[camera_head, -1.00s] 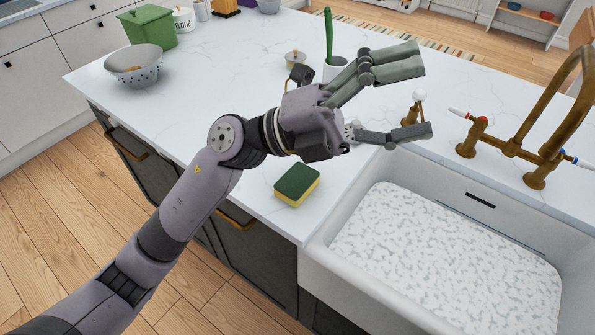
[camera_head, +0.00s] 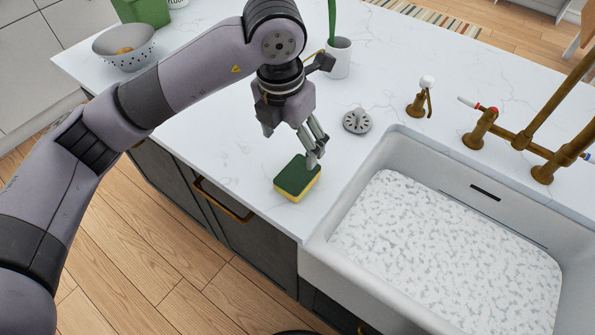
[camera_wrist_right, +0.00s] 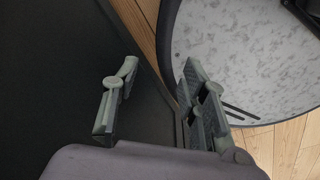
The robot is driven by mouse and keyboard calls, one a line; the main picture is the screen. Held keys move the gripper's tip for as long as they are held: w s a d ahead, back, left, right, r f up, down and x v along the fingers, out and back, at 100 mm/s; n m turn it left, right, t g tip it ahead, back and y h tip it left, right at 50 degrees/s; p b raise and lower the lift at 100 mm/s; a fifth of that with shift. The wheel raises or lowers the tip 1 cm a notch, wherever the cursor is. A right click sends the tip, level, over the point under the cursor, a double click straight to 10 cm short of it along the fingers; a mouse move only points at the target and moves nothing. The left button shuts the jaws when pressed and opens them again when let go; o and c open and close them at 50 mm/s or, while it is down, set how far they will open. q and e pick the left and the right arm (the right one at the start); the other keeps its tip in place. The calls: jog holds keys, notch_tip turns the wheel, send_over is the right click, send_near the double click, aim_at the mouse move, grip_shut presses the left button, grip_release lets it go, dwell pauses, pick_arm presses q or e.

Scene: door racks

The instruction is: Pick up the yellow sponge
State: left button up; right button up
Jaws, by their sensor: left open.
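The yellow sponge (camera_head: 293,178), with a dark green top, lies flat on the white countertop near its front edge, left of the sink. My left gripper (camera_head: 313,156) points down from above, its fingertips at the sponge's far right edge. It is open; the view does not show clearly whether a fingertip touches the sponge. My right gripper (camera_wrist_right: 157,84) shows in the right wrist view with its fingers apart and nothing between them. The sponge does not show in that view.
The white sink (camera_head: 318,246) is right of the sponge. A grey drain strainer (camera_head: 357,121), a soap dispenser (camera_head: 420,103) and a brass faucet (camera_head: 479,128) stand behind. A white cup (camera_head: 340,60) and a colander (camera_head: 124,50) are farther back. The counter left of the sponge is clear.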

pick_arm(q)
jog(key=p, duration=0.1)
send_over(297, 174)
jog(key=f, duration=0.6)
jog(key=shift+s+a+f, duration=0.1)
jog(key=shift+s+a, duration=0.05)
jog(key=shift+a, duration=0.15)
jog(key=f+p, duration=0.1)
jog(key=f, duration=0.1)
jog(key=f+p, duration=0.1)
jog(key=f, duration=0.1)
jog(key=shift+d+p, duration=0.3)
jog(key=shift+w+f, duration=0.2)
jog(key=shift+f, duration=0.4)
jog(key=shift+c, duration=0.6)
jog(key=c, duration=0.7)
